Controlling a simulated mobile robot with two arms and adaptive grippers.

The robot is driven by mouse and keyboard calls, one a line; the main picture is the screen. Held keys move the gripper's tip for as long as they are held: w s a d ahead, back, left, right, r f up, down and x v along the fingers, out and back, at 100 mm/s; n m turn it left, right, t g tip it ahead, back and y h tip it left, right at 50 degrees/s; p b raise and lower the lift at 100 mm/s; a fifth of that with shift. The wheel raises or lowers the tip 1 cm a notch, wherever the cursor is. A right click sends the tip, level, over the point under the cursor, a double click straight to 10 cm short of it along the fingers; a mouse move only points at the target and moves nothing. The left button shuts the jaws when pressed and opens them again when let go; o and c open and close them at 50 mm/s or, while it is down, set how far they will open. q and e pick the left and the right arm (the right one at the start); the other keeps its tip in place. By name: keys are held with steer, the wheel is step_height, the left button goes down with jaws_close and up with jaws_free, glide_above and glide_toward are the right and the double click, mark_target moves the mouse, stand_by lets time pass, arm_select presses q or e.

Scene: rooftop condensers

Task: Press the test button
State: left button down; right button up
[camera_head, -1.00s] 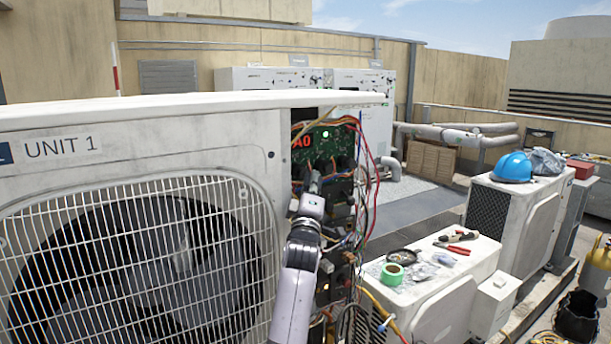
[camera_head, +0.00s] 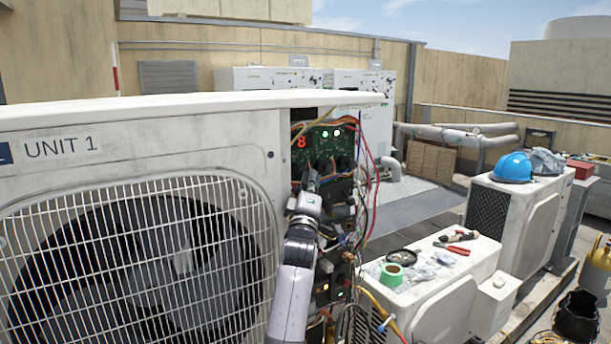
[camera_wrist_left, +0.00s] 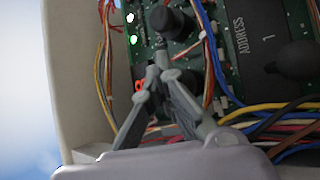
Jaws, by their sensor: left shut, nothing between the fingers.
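Unit 1 (camera_head: 140,130) is the large white condenser at the left, its side open on a green control board (camera_head: 322,142). A red display (camera_head: 301,142) on the board reads what looks like 8, and two pale green lights glow beside it. My left gripper (camera_head: 309,172) reaches up to the lower part of this board. In the left wrist view my left gripper (camera_wrist_left: 162,62) is shut and empty, its tips just below a round black part (camera_wrist_left: 173,22). I see no label that tells which part is the test button. My right gripper is out of view.
Loose wires (camera_head: 366,190) hang along the open side, close to my arm. In the left wrist view a dark plate (camera_wrist_left: 262,45) reads ADDRESS 1.

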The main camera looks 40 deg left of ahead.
arm_select(q)
steer(key=shift+d, duration=0.1)
steer(key=shift+s+d, duration=0.25)
steer(key=shift+f, duration=0.1)
steer(key=s+d, duration=0.2)
steer(key=d, duration=0.3)
steer(key=shift+d, duration=0.3)
steer(key=shift+s, duration=0.1)
stand_by(0.6)
